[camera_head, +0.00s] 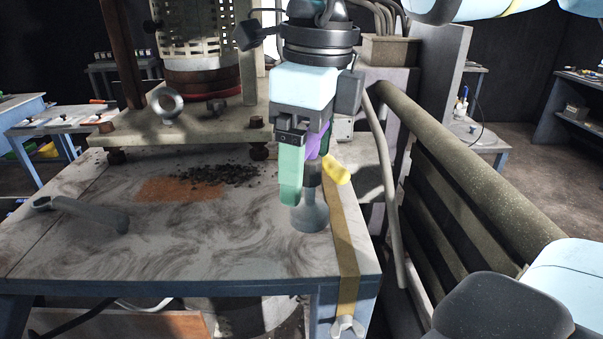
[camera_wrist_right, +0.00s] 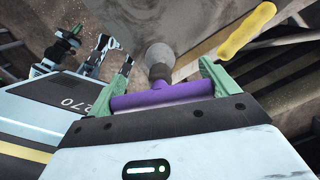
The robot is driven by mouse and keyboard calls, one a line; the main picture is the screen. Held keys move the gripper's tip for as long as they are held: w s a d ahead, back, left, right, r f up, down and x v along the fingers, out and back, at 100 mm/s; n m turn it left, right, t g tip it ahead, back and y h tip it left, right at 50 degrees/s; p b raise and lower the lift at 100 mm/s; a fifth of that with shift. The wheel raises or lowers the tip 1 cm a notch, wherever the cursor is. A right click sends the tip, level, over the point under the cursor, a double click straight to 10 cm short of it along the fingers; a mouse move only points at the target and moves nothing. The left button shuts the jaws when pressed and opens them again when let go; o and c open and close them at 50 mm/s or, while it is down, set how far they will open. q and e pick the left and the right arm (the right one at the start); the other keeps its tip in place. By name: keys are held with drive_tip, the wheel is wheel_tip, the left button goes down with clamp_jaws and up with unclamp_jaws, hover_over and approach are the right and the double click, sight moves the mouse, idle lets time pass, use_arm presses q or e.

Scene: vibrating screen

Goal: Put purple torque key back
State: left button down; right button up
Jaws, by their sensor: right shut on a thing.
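The purple torque key (camera_head: 318,143) is held between the green fingers of my right gripper (camera_head: 298,185), over the right part of the worktable (camera_head: 250,235). In the right wrist view the purple crossbar (camera_wrist_right: 165,94) lies between the two fingers of the gripper (camera_wrist_right: 163,84). Its dark shaft (camera_wrist_right: 159,71) points down at a grey flared metal piece (camera_head: 309,214), which also shows in the wrist view (camera_wrist_right: 160,54). I cannot tell whether shaft and piece are joined or only lined up.
A yellow rounded handle (camera_head: 337,170) lies close to the right of the key. A grey wrench-like tool (camera_head: 82,212) lies at the table's left. Dark grains (camera_head: 215,174) lie before the machine base (camera_head: 180,130). A slatted barrier (camera_head: 465,190) stands at right. The front middle of the table is clear.

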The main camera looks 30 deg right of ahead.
sight(303, 199)
drive_tip(key=shift+w+d, duration=0.2)
drive_tip(key=shift+w, duration=0.3)
drive_tip(key=f, duration=0.3)
drive_tip(key=shift+w+d+b, duration=0.2)
drive_tip(key=shift+w+b, duration=0.2)
drive_tip(key=shift+f, duration=0.35)
use_arm(q)
drive_tip(key=shift+s+a+f, duration=0.1)
drive_tip(key=shift+s+f, duration=0.35)
drive_tip(key=shift+f, duration=0.2)
drive_tip(key=shift+f, duration=0.1)
